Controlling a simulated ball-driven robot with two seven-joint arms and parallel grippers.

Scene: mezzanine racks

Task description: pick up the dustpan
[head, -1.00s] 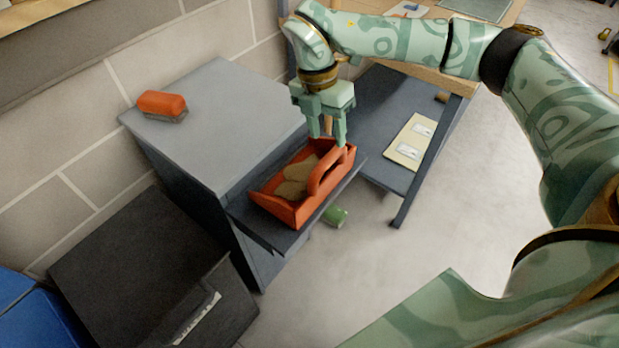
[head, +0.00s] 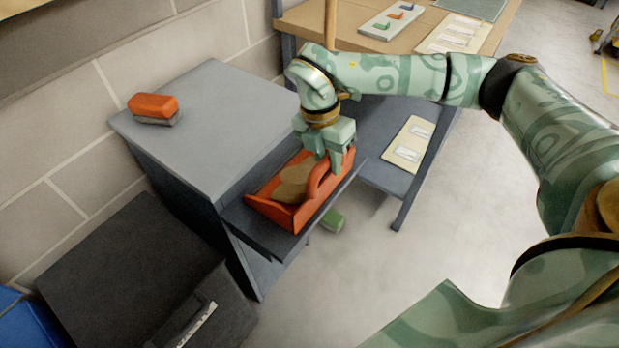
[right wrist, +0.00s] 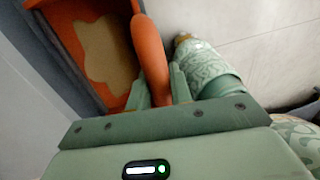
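The dustpan (head: 264,204) is orange-red, an open-fronted pan with a raised arched handle and a brown patch inside. It rests on a dark ledge (head: 262,237) sticking out from the grey cabinet. It also shows in the right wrist view (right wrist: 70,34). My right gripper (head: 328,166) is down at the handle, one finger on each side. In the right wrist view the handle fills the space between the fingertips (right wrist: 160,82), with no gap visible. The dustpan still sits on the ledge. My left gripper is not in view.
An orange-topped brush or block (head: 153,106) lies on the grey cabinet (head: 215,110). A green object (head: 333,221) is below the ledge. A wooden-topped bench (head: 345,22) with a lower shelf stands behind. A black box (head: 130,275) is at lower left. Floor at right is clear.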

